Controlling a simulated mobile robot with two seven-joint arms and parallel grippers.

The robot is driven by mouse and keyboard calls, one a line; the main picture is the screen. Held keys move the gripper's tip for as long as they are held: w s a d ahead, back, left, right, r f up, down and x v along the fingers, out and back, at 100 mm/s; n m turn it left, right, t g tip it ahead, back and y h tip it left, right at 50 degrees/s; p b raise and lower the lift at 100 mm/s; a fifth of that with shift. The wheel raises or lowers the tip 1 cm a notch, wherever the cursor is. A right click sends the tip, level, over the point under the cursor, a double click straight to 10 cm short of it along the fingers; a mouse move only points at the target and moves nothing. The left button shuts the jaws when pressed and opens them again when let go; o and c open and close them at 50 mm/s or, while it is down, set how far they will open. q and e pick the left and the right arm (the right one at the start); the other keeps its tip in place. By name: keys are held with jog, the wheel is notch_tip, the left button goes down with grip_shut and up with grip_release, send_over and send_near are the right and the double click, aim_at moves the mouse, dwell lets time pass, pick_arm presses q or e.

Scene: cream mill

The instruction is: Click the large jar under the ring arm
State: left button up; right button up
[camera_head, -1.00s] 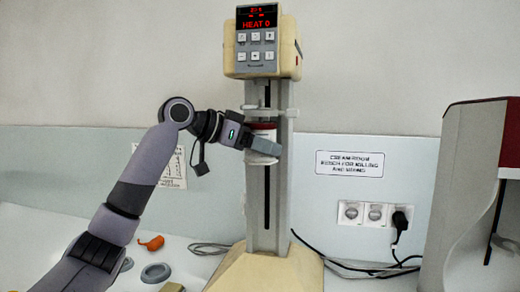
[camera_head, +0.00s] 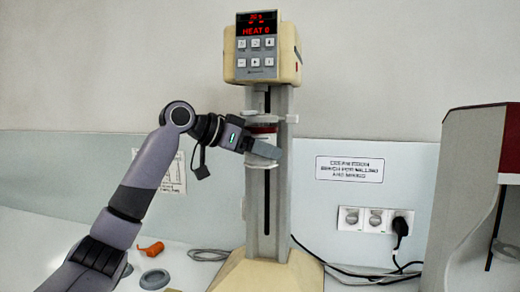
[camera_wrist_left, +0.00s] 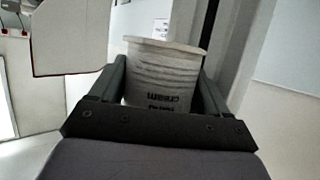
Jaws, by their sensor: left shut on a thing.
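The large jar (camera_wrist_left: 160,75) is white with printed lettering and sits between the two fingers of my left gripper (camera_wrist_left: 163,90) in the left wrist view. In the head view my left gripper (camera_head: 264,147) is shut around the jar (camera_head: 263,139), hiding much of its side. The pale ring arm (camera_head: 272,118) sticks out from the machine's column just above the jar. The jar looks upright and very close below the ring arm; I cannot tell whether they touch. My right gripper is not in view.
The cream mill's control head (camera_head: 262,48) with a red display tops the column (camera_head: 282,190). An orange object (camera_head: 151,248) and a grey ring (camera_head: 155,278) lie on the bench at left. Cables and wall sockets (camera_head: 375,217) are right of the column. A red-and-grey cabinet (camera_head: 465,190) stands far right.

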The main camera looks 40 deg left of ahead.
pick_arm(q)
jog(key=shift+r, duration=0.35)
dwell(0.6)
jog(key=o, duration=1.3)
jog(key=shift+f, duration=0.1)
jog(key=shift+s, duration=0.1)
jog(key=shift+b+v, duration=0.35)
jog(key=shift+v, duration=4.1)
